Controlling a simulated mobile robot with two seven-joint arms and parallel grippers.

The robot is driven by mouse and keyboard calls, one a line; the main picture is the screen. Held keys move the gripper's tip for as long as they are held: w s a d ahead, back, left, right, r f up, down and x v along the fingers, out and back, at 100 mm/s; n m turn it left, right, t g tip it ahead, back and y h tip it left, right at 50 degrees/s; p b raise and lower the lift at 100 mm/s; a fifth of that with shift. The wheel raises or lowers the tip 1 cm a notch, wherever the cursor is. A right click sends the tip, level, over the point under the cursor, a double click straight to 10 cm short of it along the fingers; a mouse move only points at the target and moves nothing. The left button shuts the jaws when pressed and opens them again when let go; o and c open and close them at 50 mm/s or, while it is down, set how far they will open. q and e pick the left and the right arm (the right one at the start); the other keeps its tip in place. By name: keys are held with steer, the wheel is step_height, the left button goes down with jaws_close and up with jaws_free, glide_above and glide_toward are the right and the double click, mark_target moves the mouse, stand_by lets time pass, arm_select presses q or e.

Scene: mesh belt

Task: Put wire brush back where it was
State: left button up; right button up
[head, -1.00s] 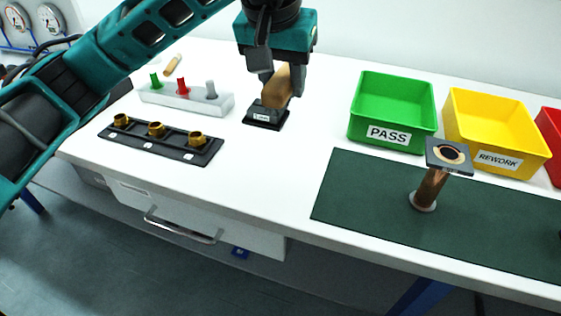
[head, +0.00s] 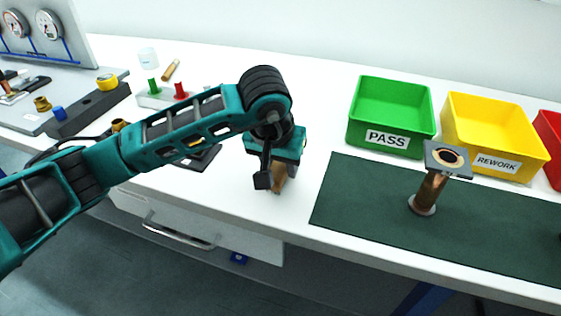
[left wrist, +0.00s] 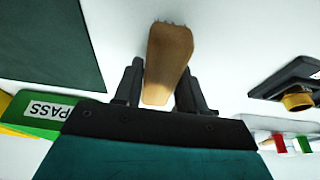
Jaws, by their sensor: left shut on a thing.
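The wire brush (head: 279,184) is a tan wooden piece held below my left gripper (head: 272,178), over the white bench near its front edge. In the left wrist view the brush (left wrist: 168,50) sits between the two dark fingers, with short bristles at its far end. My left gripper is shut on it. I cannot tell whether the brush touches the bench. My right gripper is not in view.
A dark green mat (head: 335,200) bears a copper post with a square plate (head: 447,158). Behind stand a green PASS bin (head: 386,139) and a yellow REWORK bin (head: 497,162). A white peg block (head: 150,100) is at left. The bench (head: 240,205) around the brush is clear.

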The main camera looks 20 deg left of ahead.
arm_select(q)
steer(key=shift+f+b, duration=0.15)
steer(key=shift+b, duration=0.15)
steer(key=o, duration=0.9)
steer(key=shift+o, duration=0.2)
steer(key=shift+r+p, duration=0.35)
steer(key=shift+r, duration=0.2)
steer(key=v, duration=1.1)
steer(key=shift+s+r, duration=0.15)
steer(key=shift+s, duration=0.1)
